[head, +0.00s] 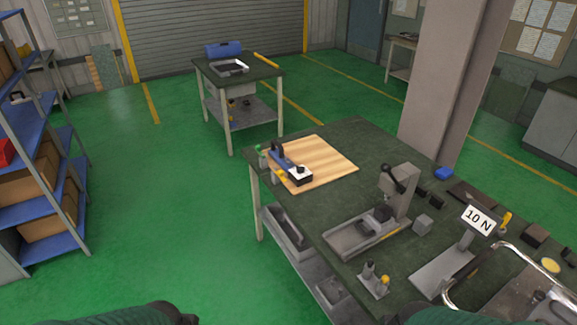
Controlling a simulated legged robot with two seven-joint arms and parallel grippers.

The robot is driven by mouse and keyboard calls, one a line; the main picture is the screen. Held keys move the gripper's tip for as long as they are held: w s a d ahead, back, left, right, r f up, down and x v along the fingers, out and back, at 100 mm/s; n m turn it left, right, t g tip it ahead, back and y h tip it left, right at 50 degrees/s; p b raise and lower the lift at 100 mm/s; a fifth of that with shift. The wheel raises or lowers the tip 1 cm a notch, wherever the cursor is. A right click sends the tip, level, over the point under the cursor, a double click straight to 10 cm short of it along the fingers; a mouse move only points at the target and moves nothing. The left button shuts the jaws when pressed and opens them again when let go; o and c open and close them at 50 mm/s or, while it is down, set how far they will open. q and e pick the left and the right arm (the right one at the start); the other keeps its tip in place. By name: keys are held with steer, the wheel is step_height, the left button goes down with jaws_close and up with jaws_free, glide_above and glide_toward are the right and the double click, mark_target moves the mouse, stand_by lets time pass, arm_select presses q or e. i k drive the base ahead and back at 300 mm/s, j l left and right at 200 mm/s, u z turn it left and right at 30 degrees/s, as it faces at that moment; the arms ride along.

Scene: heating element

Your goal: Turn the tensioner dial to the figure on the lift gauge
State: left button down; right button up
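A white sign reading "10 N" (478,220) stands on a grey post with a flat base at the right of the near workbench; it appears to be the lift gauge. On a wooden board (325,160) at the bench's far left corner sits a blue device (280,158) with a white-topped block (298,174). A small dark knob shows on this block and may be the tensioner dial; its markings are too small to read. Neither gripper shows.
A grey press (399,190) with a vise stands mid-bench. A small fixture (374,280) is at the near edge, and a metal-railed tray (515,296) at the right. A pillar (455,80) rises behind. Blue shelving (40,205) stands left; green floor between is clear.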

mark_target(301, 169)
steer(key=z, duration=1.4)
steer(key=u, duration=0.35)
steer(key=i+j+u, duration=0.2)
steer(key=u, duration=0.15)
steer(key=i+j+u, duration=0.35)
steer(key=i+u, duration=0.15)
steer(key=u, duration=0.2)
